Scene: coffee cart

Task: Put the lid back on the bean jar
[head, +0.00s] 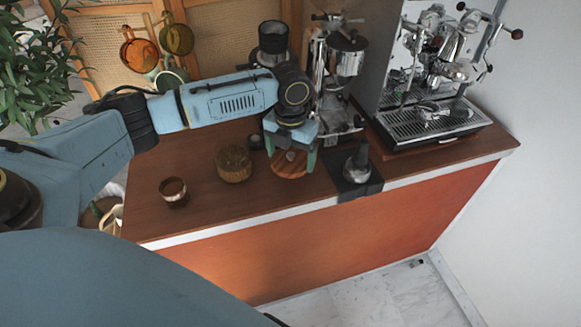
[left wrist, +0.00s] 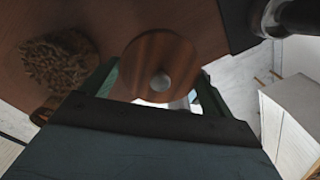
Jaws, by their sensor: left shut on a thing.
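The bean jar (head: 234,163) stands uncovered on the brown counter, and beans show in its open top. It also shows at the upper left of the left wrist view (left wrist: 58,62). The lid (head: 289,169) is a round wooden disc with a pale knob, to the right of the jar and apart from it. My left gripper (head: 291,154) points down and is shut on the lid, with a green finger on each side. The lid fills the space between the fingers in the left wrist view (left wrist: 150,52). I cannot tell how far the lid is above the counter.
A small brown cup (head: 173,191) stands left of the jar. A small dark object (head: 255,142) is behind the jar. A tamper (head: 357,163) stands on a black mat (head: 362,189) to the right. A grinder and an espresso machine (head: 432,125) stand behind. The counter's front edge is close.

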